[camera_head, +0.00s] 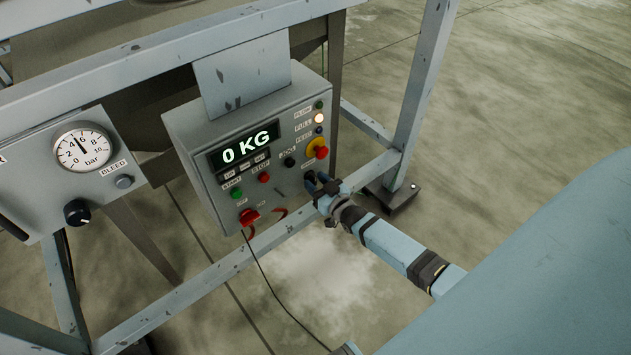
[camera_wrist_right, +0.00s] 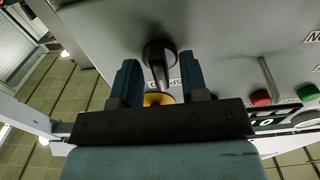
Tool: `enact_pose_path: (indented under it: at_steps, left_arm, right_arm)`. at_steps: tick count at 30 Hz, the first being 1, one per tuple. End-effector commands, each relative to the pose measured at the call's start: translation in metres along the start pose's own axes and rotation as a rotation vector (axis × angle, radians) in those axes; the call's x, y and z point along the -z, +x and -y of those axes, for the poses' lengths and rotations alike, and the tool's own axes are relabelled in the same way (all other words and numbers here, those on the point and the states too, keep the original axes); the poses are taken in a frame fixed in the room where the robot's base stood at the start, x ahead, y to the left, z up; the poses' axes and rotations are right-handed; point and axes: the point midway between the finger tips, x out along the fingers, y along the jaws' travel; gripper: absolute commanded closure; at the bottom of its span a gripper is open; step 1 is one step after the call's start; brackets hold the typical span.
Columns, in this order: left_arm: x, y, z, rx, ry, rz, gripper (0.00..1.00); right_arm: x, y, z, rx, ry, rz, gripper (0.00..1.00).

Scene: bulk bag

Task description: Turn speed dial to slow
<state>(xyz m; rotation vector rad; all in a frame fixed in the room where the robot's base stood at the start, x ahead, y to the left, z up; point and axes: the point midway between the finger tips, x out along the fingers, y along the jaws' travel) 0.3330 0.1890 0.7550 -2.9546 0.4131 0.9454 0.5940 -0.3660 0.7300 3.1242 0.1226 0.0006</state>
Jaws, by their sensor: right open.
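The speed dial (camera_wrist_right: 158,54) is a black knob on the grey control box (camera_head: 182,128). In the right wrist view it lies between the fingertips of my right gripper (camera_wrist_right: 160,68), its grip bar running nearly up and down the picture. A partly covered label starting "SP" is beside it. The fingers are open, one on each side of the dial; I cannot tell if they touch it. In the head view my right gripper (camera_head: 320,183) is at the box's lower right corner and hides the dial. My left gripper is not in view.
A yellow-and-red emergency stop (camera_head: 317,148) is just above my right gripper. A red switch (camera_head: 249,216) and buttons share the box, whose display reads 0 KG. A frame bar (camera_head: 275,238) runs below. A pressure gauge panel (camera_head: 30,180) is at left.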

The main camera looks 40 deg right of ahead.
Motion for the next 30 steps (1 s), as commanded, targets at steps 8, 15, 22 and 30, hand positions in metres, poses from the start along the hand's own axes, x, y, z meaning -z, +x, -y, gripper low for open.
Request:
enact_pose_path:
  at_steps: [8,15,22,30]
  left_arm:
    - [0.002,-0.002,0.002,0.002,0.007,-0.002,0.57]
    - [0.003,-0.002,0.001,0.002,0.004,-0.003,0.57]
    - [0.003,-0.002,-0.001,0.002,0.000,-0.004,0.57]
    - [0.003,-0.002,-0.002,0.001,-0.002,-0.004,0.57]
  right_arm:
    - [-0.001,-0.057,0.000,0.000,0.000,0.004,0.60]
    - [-0.001,-0.107,0.000,0.000,-0.001,0.003,0.60]
    - [0.000,-0.130,0.000,0.000,-0.001,0.001,0.60]
    - [0.000,-0.133,0.000,0.000,-0.001,0.000,0.60]
